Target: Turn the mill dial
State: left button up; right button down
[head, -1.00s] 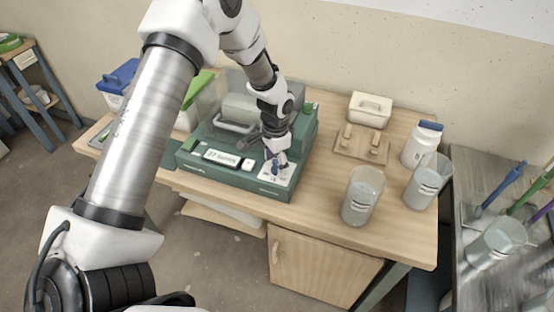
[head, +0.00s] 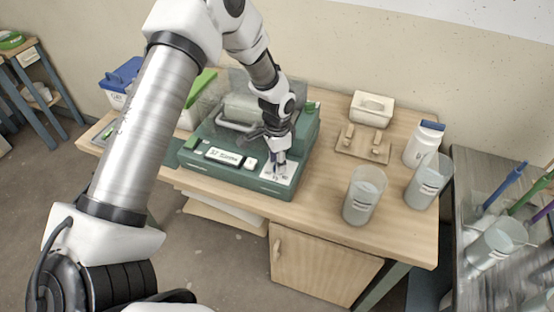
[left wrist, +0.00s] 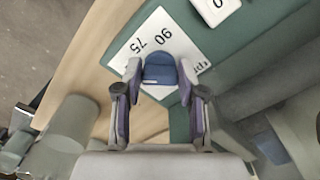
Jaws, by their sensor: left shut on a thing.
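The mill (head: 235,150) is a green machine with a clear cover, standing on the wooden table. Its blue dial (left wrist: 160,70) sits on a white plate (left wrist: 135,48) at the mill's front right corner, with 75 and 90 printed on the plate. My left gripper (head: 277,168) reaches down over that plate. In the left wrist view my left gripper (left wrist: 160,90) has its fingers on either side of the blue dial and is shut on it. In the head view the dial is mostly hidden by the fingers. My right gripper is not in view.
Two clear beakers (head: 364,195) and (head: 428,181) stand right of the mill. Behind them are a white jar (head: 424,145), a small wooden board (head: 362,145) and a white box (head: 372,109). A metal table with brushes (head: 505,187) is at far right.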

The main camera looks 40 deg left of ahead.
pick_arm(q)
jog(key=m, duration=0.4)
jog(key=shift+a+p, duration=0.1)
jog(key=shift+p, duration=0.2)
jog(key=m, duration=0.4)
jog(key=shift+w, duration=0.2)
jog(key=shift+m, duration=0.3)
jog(key=o, duration=1.1)
jog(key=shift+o, duration=0.2)
